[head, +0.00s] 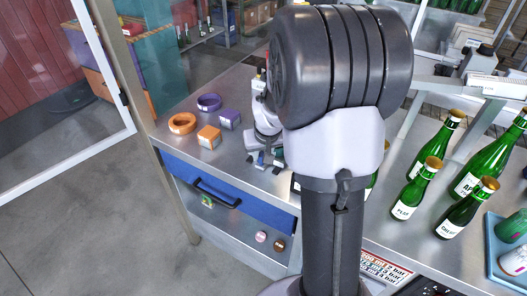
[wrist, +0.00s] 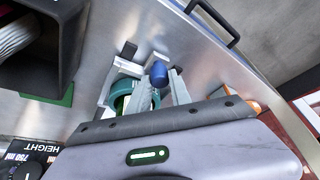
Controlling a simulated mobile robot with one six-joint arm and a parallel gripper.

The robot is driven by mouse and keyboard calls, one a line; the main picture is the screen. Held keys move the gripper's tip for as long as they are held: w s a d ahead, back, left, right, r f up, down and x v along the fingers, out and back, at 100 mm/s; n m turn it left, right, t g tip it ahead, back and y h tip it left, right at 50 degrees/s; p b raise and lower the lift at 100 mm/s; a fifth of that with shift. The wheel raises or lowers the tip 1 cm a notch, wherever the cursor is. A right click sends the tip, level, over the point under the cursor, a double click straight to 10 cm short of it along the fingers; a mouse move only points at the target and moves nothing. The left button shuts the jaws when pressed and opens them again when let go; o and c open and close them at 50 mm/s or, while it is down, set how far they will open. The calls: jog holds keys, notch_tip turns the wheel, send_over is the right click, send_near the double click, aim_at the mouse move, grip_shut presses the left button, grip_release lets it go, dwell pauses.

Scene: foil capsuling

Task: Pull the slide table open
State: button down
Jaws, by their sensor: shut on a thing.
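In the wrist view my gripper (wrist: 161,82) has its two pale fingers on either side of a round blue knob (wrist: 159,73), shut on it. A teal ring (wrist: 146,96) lies just behind the knob, between the fingers. Small grey metal blocks (wrist: 127,66) sit beside it on the steel top; I take these parts for the slide table, but its outline and how far it stands open cannot be told. In the head view my arm covers most of this spot, and only small blue and grey parts (head: 262,158) show below my wrist.
Orange (head: 182,123) and purple (head: 209,102) rings and small boxes stand on the steel bench to the left. A blue drawer with a black handle (head: 217,193) is in the bench front. Several green bottles (head: 417,188) stand to the right. A dark box (wrist: 42,45) is close by in the wrist view.

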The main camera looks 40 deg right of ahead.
jog(key=shift+a, duration=0.1)
dwell(0.3)
jog(key=c, duration=1.2)
grip_release()
jog(key=p+v, duration=0.5)
jog(key=v, duration=1.2)
jog(key=shift+s+a+r, duration=0.1)
jog(key=shift+s+r, duration=0.05)
jog(key=shift+s, duration=0.05)
